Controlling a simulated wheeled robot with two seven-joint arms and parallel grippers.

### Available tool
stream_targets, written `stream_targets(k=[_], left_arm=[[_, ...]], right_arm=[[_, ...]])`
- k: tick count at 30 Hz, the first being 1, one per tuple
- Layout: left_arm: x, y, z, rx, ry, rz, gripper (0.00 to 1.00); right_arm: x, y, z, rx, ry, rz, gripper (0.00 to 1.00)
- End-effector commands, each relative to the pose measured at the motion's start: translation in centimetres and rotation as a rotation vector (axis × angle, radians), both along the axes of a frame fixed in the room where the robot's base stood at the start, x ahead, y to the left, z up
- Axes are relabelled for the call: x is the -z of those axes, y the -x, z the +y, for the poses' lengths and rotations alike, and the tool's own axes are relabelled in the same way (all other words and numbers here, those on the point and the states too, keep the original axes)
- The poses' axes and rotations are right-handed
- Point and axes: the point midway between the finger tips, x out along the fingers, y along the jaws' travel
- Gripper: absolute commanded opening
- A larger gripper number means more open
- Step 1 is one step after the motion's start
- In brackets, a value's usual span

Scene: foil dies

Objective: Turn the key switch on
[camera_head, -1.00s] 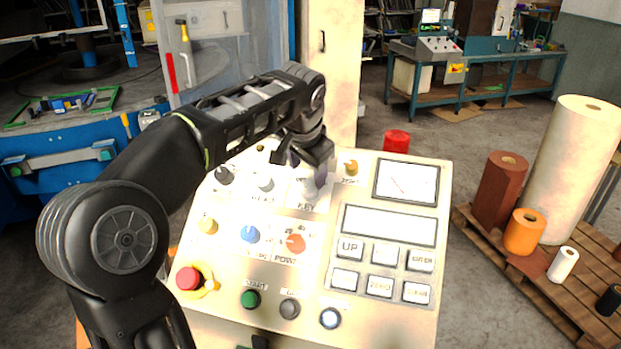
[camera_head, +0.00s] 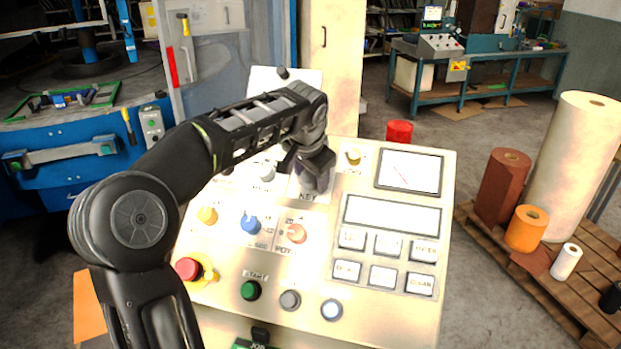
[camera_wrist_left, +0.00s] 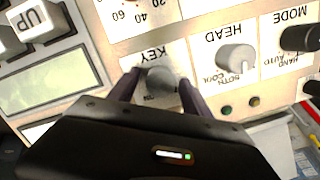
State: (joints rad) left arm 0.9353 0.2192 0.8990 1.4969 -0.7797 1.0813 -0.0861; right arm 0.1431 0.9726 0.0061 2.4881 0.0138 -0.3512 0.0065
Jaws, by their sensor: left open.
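The key switch (camera_wrist_left: 160,79) is a round grey knob above its KEY lettering on the pale control panel (camera_head: 300,277). In the head view the gripper hides the knob, and only part of the KEY label shows just below it. My left gripper (camera_head: 313,182) is over that spot. In the left wrist view its two dark fingers (camera_wrist_left: 159,84) stand apart, one on each side of the knob. I cannot tell whether they touch it. My right gripper is not in view.
Close by are the grey HEAD knob (camera_wrist_left: 236,57), a black MODE knob (camera_wrist_left: 301,38), a blue knob (camera_head: 250,225) and an orange POT knob (camera_head: 296,233). A red emergency button (camera_head: 188,268) is at the lower left. A display (camera_head: 392,219) and keys are to the right.

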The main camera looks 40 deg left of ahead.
Motion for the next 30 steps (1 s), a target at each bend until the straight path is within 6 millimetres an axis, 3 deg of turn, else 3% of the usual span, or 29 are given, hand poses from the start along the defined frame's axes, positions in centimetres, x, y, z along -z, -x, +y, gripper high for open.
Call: stream_targets(k=[5, 25, 30], left_arm=[[-0.07, 0.0, 0.0, 0.0, 0.0, 0.0, 0.57], [-0.07, 0.02, 0.0, 0.0, 0.0, 0.0, 0.02], [-0.08, 0.02, 0.0, 0.001, 0.0, 0.0, 0.0]], right_arm=[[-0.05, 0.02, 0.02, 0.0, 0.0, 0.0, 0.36], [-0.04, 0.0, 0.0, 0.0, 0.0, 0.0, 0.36], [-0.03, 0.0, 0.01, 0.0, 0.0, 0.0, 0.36]])
